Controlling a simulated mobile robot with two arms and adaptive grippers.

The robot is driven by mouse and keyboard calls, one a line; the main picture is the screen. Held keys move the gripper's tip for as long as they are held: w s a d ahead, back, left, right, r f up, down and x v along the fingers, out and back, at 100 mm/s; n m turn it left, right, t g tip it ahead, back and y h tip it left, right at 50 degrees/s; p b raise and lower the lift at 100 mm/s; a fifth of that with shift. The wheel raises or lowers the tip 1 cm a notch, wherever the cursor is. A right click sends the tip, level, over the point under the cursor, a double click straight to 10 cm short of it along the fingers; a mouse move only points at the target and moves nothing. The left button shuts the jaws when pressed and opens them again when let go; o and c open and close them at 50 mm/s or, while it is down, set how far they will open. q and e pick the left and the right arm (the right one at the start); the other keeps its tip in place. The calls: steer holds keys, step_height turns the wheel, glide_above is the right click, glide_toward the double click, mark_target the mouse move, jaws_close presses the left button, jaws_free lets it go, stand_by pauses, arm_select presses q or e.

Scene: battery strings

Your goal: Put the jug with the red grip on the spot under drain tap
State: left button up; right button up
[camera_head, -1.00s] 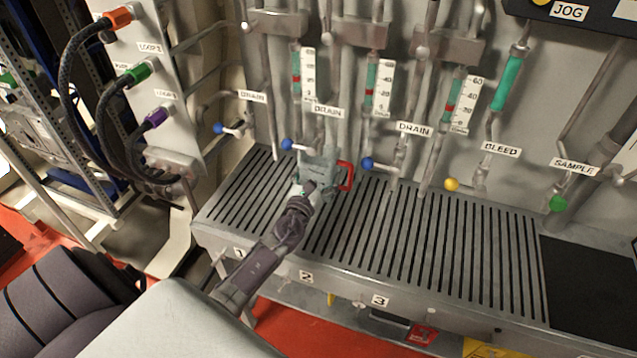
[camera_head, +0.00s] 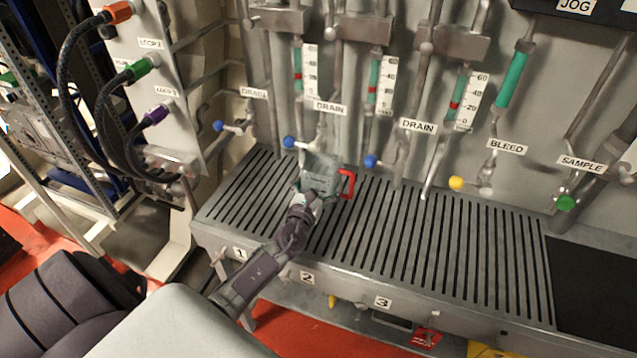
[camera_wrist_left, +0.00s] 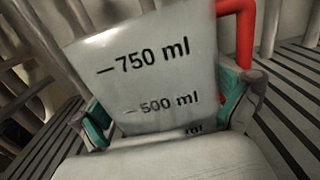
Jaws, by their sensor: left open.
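The clear grey jug (camera_head: 321,172) with the red grip (camera_head: 348,184) is upright at the slotted bench, below and just right of the second drain tap's blue knob (camera_head: 289,142). Its red grip points right. My left gripper (camera_head: 305,192) is at the jug's front. In the left wrist view the jug's wall (camera_wrist_left: 150,75), with 750 ml and 500 ml marks, fills the middle. The open, teal-padded fingers of my left gripper (camera_wrist_left: 168,118) are on either side of it. The jug's base is hidden behind my gripper. My right gripper is out of view.
The slotted bench top (camera_head: 440,235) is clear to the right, with labels 1, 2 and 3 on its front edge. Other blue drain taps (camera_head: 219,126) (camera_head: 370,161), a yellow bleed tap (camera_head: 456,183) and a green sample tap (camera_head: 565,203) stand along the back. Black hoses (camera_head: 70,90) hang at left.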

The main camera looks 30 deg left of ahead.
arm_select(q)
steer(key=shift+r+p, duration=0.3)
steer(key=shift+r, duration=0.05)
steer(key=v, duration=0.7)
steer(key=b+v, duration=0.1)
steer(key=v, duration=0.3)
steer(key=shift+f, duration=0.3)
steer(key=shift+s+d+r, duration=0.1)
steer(key=shift+s+d, duration=0.1)
steer(key=shift+s, duration=0.35)
